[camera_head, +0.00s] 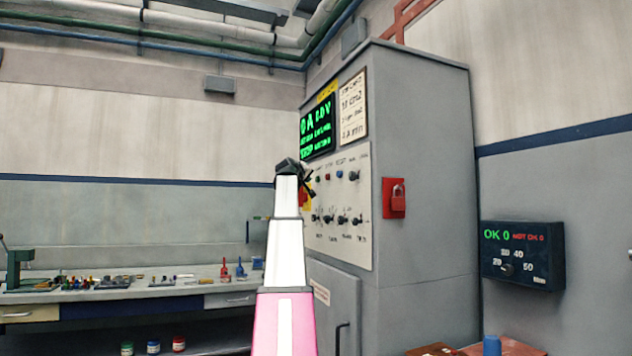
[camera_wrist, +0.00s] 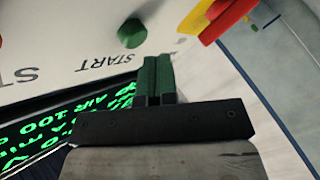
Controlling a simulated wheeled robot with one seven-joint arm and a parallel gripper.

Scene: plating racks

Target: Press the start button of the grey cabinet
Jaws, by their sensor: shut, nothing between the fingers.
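The grey cabinet (camera_head: 425,170) stands at the right of the head view, with a pale control panel (camera_head: 345,242) on its front. In the wrist view the green start button (camera_wrist: 131,33) sticks out of the panel beside the upside-down word START. My gripper (camera_wrist: 155,76) is shut and empty, its green fingertips a little below and right of the button in the picture. No contact shows, but the exact gap is hard to judge. In the head view my gripper (camera_head: 292,172) is in front of the panel's left edge and hides part of it.
A red and yellow switch (camera_wrist: 215,18) is close by on the panel, right of the button in the wrist view. A lit green display (camera_head: 318,127) is above the controls. A red box (camera_head: 394,198) is on the cabinet's side. A workbench (camera_head: 160,293) with tools stands at left.

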